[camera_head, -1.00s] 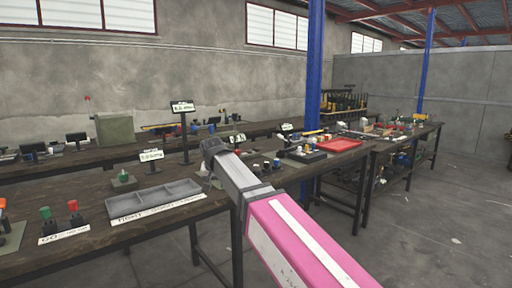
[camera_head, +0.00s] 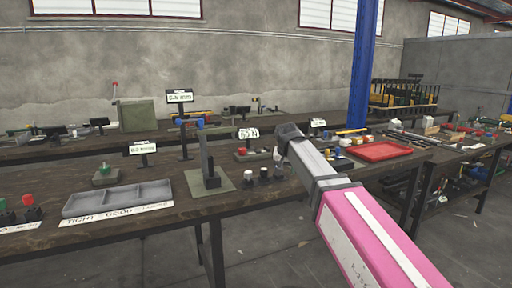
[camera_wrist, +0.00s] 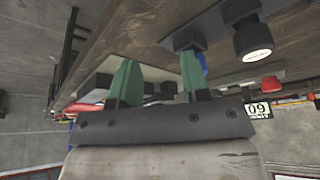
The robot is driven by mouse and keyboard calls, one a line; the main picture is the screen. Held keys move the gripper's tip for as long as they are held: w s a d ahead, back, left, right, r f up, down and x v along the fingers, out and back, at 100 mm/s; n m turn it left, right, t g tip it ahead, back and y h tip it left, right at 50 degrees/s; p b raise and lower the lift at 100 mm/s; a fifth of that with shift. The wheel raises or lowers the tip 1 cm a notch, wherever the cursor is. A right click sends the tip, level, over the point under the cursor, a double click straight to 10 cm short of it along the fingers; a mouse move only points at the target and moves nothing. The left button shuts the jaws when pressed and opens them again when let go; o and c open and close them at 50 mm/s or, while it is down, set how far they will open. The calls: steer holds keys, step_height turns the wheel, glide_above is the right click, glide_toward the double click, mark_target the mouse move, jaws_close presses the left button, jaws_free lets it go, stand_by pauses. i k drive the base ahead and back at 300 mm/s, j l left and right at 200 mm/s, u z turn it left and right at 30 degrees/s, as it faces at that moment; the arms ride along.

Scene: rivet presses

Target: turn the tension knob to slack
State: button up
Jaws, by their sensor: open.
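My gripper (camera_wrist: 158,76) shows in the wrist view as two green fingers, apart with nothing between them. In the head view my arm reaches over the bench and hides the fingertips. A black knob with a white end (camera_wrist: 253,38) is in the wrist view, to the right of the fingers and apart from them. Small black knobs with pale tops (camera_head: 263,174) stand on the bench just left of my arm in the head view. I cannot tell which knob is the tension knob, and no setting is readable.
A grey divided tray (camera_head: 118,199) bears tight, good and loose labels. A red tray (camera_head: 382,151) lies right of my arm. Sign stands (camera_head: 180,97) rise behind. Open floor lies in front.

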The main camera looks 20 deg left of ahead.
mark_target(242, 151)
steer(key=i+l+u, duration=0.35)
steer(key=i, duration=0.3)
steer(key=i+l+u, duration=0.15)
steer(key=i+u, duration=0.2)
steer(key=i+l+u, duration=0.35)
steer(key=k+j, duration=0.05)
steer(key=j, duration=0.05)
